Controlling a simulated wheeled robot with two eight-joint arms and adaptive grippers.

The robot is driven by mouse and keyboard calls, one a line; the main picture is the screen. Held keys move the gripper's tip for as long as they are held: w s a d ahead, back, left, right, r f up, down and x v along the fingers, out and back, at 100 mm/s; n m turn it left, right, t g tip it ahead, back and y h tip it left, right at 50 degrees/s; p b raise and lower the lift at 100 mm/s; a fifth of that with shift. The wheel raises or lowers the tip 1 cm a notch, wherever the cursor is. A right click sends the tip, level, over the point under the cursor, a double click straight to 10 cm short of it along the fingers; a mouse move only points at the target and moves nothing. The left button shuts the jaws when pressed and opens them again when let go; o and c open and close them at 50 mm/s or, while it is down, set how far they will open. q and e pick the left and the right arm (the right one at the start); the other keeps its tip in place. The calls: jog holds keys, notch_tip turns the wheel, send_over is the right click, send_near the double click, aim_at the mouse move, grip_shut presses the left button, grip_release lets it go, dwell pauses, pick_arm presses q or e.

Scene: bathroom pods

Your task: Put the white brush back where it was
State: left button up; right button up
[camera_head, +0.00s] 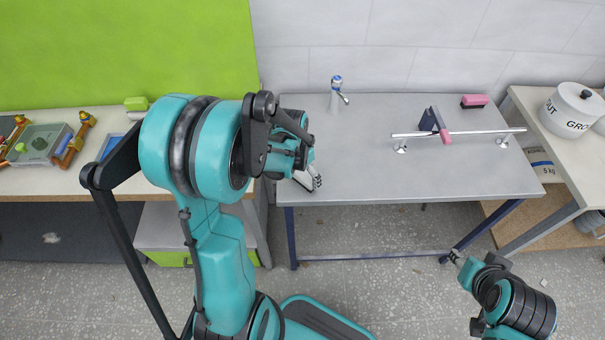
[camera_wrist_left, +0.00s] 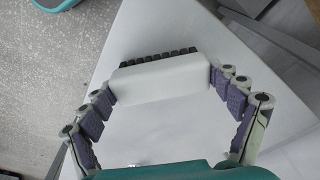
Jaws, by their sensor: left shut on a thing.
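The white brush (camera_wrist_left: 160,82) is a white block with a row of dark bristles along its far side in the left wrist view. My left gripper (camera_wrist_left: 163,88) is shut on it, with one purple-padded finger at each end. In the head view my left gripper (camera_head: 307,181) is at the left front part of the grey table (camera_head: 370,170); my arm hides much of it, and I cannot tell whether the brush touches the table. My right gripper (camera_head: 456,258) is low at the right, in front of the table, too small to tell its state.
A metal rail (camera_head: 460,132) with a dark and pink tool (camera_head: 438,125) stands on the table's right side. A pink-topped block (camera_head: 474,101) lies behind it. The table's middle is clear. A white pot (camera_head: 570,112) is far right.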

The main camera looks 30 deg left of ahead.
aim_at(299, 176)
pick_arm(q)
jog(key=o, duration=1.2)
jog(key=shift+f, duration=0.1)
jog(key=shift+r, duration=0.25)
notch_tip(299, 176, up, 11)
jog(key=s+p, duration=0.2)
jog(key=p, duration=0.3)
jog(key=s+d+r+n+t, duration=0.2)
jog(key=s+d+r+t, duration=0.3)
jog(key=s+d+r, duration=0.3)
jog(key=shift+s+d+n, duration=0.4)
jog(key=shift+s+d, duration=0.1)
jog(key=shift+d, duration=0.8)
jog(key=shift+r, duration=0.1)
